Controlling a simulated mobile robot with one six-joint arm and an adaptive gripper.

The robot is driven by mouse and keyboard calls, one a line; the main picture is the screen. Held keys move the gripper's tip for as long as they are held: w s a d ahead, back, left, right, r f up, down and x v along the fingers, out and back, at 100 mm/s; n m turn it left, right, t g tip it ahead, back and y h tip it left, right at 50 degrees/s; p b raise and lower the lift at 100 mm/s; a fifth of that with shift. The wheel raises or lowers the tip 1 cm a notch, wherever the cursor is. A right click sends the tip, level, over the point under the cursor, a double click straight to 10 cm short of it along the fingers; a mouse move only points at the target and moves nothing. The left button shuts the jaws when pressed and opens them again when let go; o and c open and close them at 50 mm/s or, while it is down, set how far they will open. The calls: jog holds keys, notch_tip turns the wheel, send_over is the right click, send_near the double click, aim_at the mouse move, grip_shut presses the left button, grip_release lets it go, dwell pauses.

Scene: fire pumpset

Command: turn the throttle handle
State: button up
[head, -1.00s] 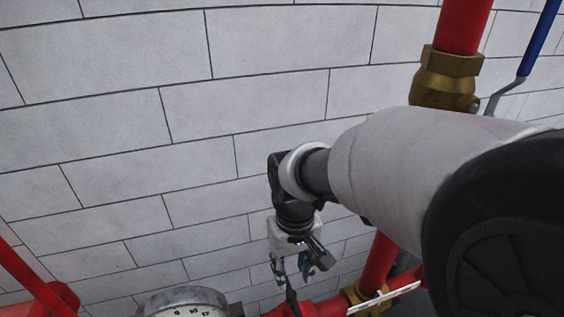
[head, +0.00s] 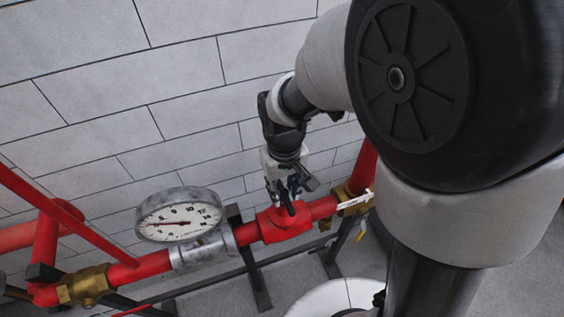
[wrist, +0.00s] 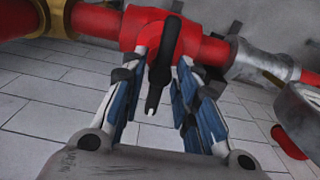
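The throttle handle (wrist: 161,66) is a black lever on a red valve body (wrist: 140,27) in the wrist view. It points down toward the camera and its tip ends in a thin fork. My gripper (wrist: 159,95) is open, with one blue-padded finger on each side of the handle. Gaps show between the fingers and the handle's lower part; contact higher up cannot be told. In the head view, my gripper (head: 283,188) hangs down over the red valve body (head: 283,224), and the dark handle (head: 286,202) shows small between the fingers.
A round pressure gauge (head: 179,215) stands on the pipe to the left. A brass valve (head: 352,200) with a white lever is on the right. Red pipes (head: 120,272) run along the tiled wall (head: 190,100). Black support legs (head: 255,280) stand below.

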aim_at(284, 193)
grip_shut()
jog(key=n, duration=0.5)
dwell(0.3)
jog(key=shift+o, duration=1.1)
grip_release()
jog(key=shift+r, duration=0.1)
notch_tip(284, 193, up, 12)
